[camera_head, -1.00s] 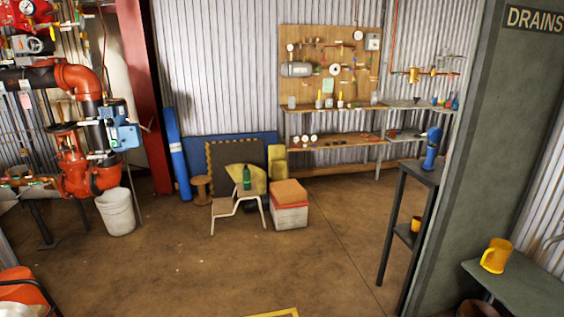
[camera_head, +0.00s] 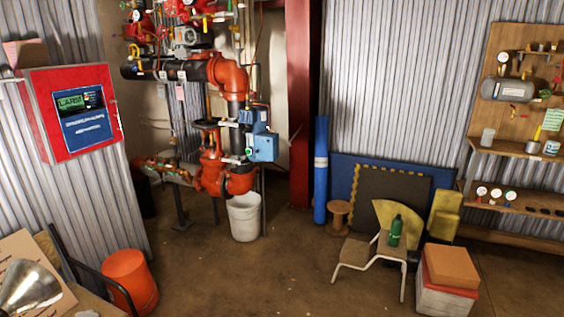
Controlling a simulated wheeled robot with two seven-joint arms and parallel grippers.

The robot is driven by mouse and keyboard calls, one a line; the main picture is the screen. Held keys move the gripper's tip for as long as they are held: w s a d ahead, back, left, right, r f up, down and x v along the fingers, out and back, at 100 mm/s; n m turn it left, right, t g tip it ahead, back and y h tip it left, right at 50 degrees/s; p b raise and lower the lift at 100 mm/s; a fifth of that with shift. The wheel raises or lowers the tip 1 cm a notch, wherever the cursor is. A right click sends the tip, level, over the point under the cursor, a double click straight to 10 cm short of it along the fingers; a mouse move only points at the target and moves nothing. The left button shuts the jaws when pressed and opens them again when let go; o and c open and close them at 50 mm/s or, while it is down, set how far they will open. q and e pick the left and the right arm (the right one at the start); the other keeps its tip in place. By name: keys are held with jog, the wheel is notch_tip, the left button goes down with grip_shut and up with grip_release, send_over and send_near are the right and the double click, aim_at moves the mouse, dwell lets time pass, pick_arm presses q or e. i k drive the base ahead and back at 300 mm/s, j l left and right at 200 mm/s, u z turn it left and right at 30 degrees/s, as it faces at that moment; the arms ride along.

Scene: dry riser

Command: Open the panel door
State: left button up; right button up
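A red panel box (camera_head: 73,108) is on the corrugated wall at the left. Its front has a blue label and a small greenish screen reading something like "ALARM". The front looks closed. Whether this is the panel the task names, I cannot tell. Neither of my grippers shows in the view.
Red and black riser pipes (camera_head: 222,130) with a blue box stand at the back, above a white bucket (camera_head: 244,217). An orange bucket (camera_head: 129,281) and a table (camera_head: 88,300) are at the lower left. A step stool (camera_head: 372,256) and boxes (camera_head: 449,280) stand right. The middle floor is clear.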

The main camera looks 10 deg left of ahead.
aim_at(65, 139)
jog(key=i+j+u, duration=0.3)
jog(key=i, duration=0.55)
jog(key=i+u, duration=0.35)
jog(key=i, duration=0.5)
jog(key=i+l+u, duration=0.3)
jog(key=i, duration=0.5)
